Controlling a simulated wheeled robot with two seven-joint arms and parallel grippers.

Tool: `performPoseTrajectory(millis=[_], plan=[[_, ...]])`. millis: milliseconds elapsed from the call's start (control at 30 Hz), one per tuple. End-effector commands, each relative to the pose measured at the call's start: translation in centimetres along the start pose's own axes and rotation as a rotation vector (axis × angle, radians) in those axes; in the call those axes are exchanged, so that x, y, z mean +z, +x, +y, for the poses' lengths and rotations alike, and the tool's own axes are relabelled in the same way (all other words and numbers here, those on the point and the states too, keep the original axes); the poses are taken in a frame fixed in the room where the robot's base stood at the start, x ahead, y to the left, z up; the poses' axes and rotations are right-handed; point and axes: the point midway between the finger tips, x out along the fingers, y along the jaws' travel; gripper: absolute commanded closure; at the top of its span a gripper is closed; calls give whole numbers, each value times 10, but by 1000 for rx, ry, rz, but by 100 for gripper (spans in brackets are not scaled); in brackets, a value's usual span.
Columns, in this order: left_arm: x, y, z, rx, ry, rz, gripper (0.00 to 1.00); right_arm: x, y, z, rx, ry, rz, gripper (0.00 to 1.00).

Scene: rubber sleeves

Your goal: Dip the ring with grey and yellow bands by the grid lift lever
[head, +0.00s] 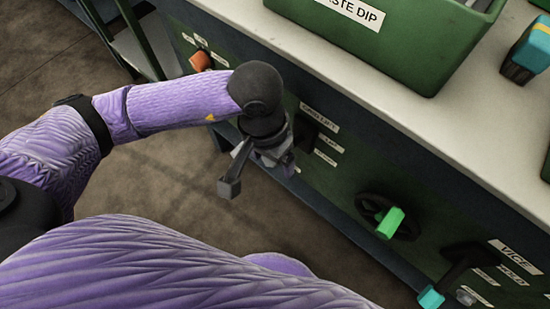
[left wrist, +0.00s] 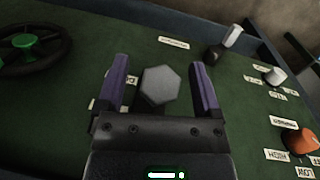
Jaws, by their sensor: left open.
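A grey hexagonal knob (left wrist: 160,86), seen end-on in the left wrist view, is on the green panel beside partly covered labels; it appears to be the grid lift lever's end. My left gripper (left wrist: 162,78) is open, its two purple fingers on either side of the knob with gaps visible. In the head view my left gripper (head: 280,158) is at the panel, beside the GRID LIFT label (head: 319,118), and mostly hides the lever. A green tub (head: 400,62) labelled "...STE DIP" stands on the bench. I cannot see the banded ring. My right gripper is not in view.
The panel carries a handwheel with a green handle (head: 390,222), a teal-tipped vice lever (head: 431,297) and an orange knob (head: 201,61). The left wrist view also shows a white knob (left wrist: 275,76) and a white-tipped lever (left wrist: 232,36). A blue-and-yellow object (head: 528,50) is on the bench (head: 310,45).

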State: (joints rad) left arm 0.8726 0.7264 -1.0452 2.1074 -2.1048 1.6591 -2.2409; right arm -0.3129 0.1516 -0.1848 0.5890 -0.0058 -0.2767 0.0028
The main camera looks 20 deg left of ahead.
Motion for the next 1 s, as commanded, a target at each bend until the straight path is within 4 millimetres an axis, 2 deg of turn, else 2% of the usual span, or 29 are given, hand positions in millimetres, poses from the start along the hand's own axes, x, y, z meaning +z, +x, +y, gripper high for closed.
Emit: performPoseTrajectory(millis=[33,100,367,733,767,1000], plan=[[0,9,0,2,0,-4,16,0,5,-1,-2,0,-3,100],[0,12,0,1,0,-2,16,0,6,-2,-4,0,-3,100],[0,11,0,1,-1,0,18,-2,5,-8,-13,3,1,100],[0,11,0,2,-1,0,96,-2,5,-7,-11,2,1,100],[0,11,0,2,-1,0,100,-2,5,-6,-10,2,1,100],[0,11,0,2,-2,0,100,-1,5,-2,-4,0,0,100]])
